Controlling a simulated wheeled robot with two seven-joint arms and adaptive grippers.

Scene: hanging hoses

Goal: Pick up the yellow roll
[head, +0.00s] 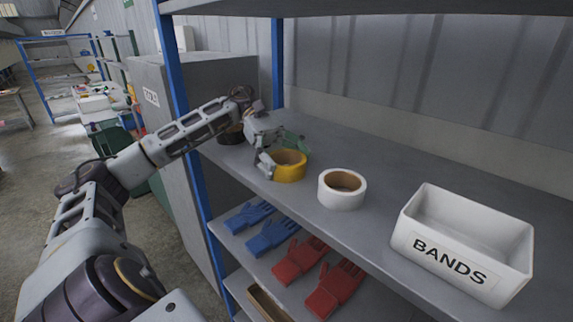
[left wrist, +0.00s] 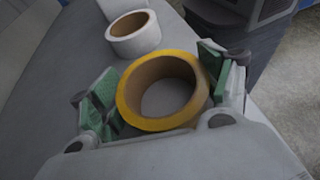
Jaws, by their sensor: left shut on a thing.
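The yellow roll (head: 290,172) is on the grey shelf in the head view, near the shelf's front edge. My left gripper (head: 277,155) reaches it from the left and is shut on it. In the left wrist view the yellow roll (left wrist: 160,122) sits between the green finger pads, with its open core facing the camera. I cannot tell whether the roll is clear of the shelf surface. My right gripper is not in view.
A white roll (head: 342,197) stands to the right of the yellow one. A white BANDS bin (head: 462,275) is further right. A blue post (head: 185,115) is close beside my left arm. Blue gloves (head: 271,237) and red gloves (head: 333,289) lie on the lower shelf.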

